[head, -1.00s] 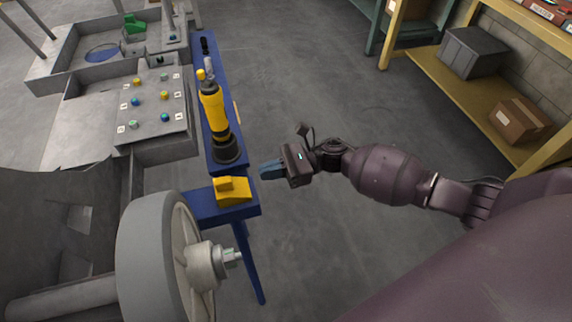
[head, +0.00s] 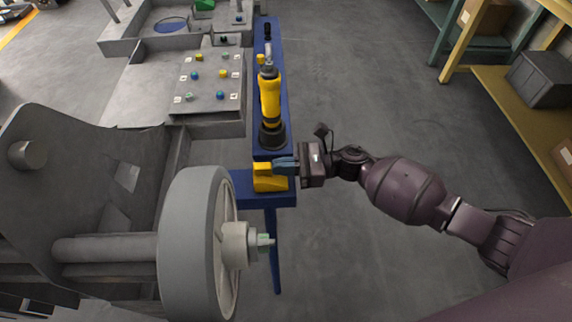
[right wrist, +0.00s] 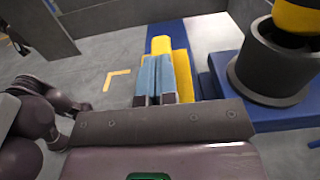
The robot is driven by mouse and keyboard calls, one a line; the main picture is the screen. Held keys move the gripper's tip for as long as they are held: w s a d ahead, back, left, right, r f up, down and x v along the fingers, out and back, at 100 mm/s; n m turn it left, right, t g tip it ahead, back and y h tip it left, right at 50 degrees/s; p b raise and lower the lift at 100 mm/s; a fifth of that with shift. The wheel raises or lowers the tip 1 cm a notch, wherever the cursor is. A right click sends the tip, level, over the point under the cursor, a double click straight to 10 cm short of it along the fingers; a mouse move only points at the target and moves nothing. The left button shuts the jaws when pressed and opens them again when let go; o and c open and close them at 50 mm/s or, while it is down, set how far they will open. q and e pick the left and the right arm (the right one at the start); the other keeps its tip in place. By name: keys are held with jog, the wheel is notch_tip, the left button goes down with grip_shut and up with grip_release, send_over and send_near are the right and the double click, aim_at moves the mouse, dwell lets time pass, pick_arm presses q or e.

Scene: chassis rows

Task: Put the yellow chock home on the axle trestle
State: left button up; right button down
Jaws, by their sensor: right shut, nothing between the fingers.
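The yellow chock (head: 268,180) sits on the near end of the blue axle trestle (head: 284,201), close to the grey wheel. It has a low part and a raised part. My right gripper (head: 283,165) is shut and empty, with its blue fingers at the right side of the chock. In the right wrist view the shut fingers (right wrist: 155,78) are in front of the chock (right wrist: 184,74) and hide part of it. I cannot tell whether they touch it. My left gripper is in neither view.
A grey panel with coloured knobs (head: 210,82) lies left of the trestle. The floor at right is clear up to the shelves.

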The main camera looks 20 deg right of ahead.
jog(key=x, duration=0.5)
jog(key=b+x, duration=0.1)
jog(key=x, duration=0.1)
jog(key=shift+a+f, duration=0.25)
jog(key=shift+a, duration=0.15)
jog(key=b+x, duration=0.1)
jog(key=x, duration=0.8)
jog(key=shift+a+r, duration=0.1)
jog(key=shift+a, duration=0.1)
jog(key=shift+a+r, duration=0.1)
jog(key=shift+a, duration=0.2)
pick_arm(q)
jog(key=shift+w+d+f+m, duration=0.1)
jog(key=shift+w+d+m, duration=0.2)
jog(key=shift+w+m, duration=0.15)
pick_arm(e)
jog(key=shift+d, duration=0.1)
